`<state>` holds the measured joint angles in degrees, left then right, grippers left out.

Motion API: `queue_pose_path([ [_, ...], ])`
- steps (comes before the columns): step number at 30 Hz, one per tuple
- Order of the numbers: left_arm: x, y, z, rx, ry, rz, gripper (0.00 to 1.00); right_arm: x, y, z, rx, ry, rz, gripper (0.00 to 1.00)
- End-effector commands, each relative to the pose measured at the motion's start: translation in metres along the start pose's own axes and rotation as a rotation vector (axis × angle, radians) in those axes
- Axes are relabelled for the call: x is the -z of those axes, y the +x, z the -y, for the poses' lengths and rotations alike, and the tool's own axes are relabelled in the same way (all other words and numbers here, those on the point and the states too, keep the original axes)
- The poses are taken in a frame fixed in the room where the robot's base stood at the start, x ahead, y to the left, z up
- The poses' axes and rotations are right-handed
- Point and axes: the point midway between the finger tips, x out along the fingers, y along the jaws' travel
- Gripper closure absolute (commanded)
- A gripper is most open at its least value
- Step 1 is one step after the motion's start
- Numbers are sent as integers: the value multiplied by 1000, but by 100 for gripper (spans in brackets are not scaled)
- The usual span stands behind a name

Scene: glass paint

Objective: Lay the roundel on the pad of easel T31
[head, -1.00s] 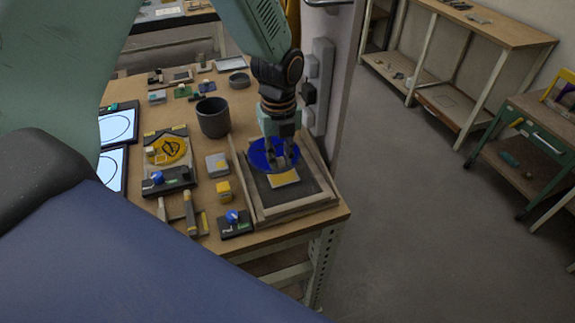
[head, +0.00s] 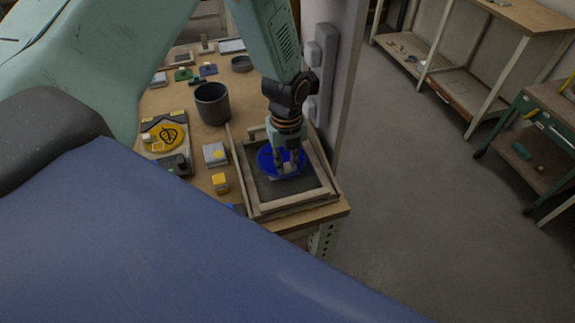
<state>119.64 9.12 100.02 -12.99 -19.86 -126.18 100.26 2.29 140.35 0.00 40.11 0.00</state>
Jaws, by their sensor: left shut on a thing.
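My left gripper (head: 289,164) points down and is shut on a blue round disc, the roundel (head: 267,161). The roundel is over a wood-framed tray with a dark bed (head: 303,187), at the near right corner of the bench. I cannot tell whether it touches the bed. A small pale patch shows at the fingertips. My right gripper is out of view.
A dark grey cup (head: 212,104) stands left of my left gripper. My blue body hides the near bench.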

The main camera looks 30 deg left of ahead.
Motion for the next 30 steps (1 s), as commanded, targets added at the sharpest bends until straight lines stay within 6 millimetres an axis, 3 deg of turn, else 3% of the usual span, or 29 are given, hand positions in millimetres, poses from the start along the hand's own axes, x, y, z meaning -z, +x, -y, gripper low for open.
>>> queue_pose_path([
  [6,-2,23,2,0,0,1,100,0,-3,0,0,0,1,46],
  [17,-3,27,3,0,1,1,100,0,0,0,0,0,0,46],
  [18,-3,28,3,0,1,1,79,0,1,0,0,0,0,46],
  [26,-3,26,3,0,0,0,57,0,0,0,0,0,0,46],
  [30,-3,26,3,0,0,0,57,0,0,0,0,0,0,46],
])
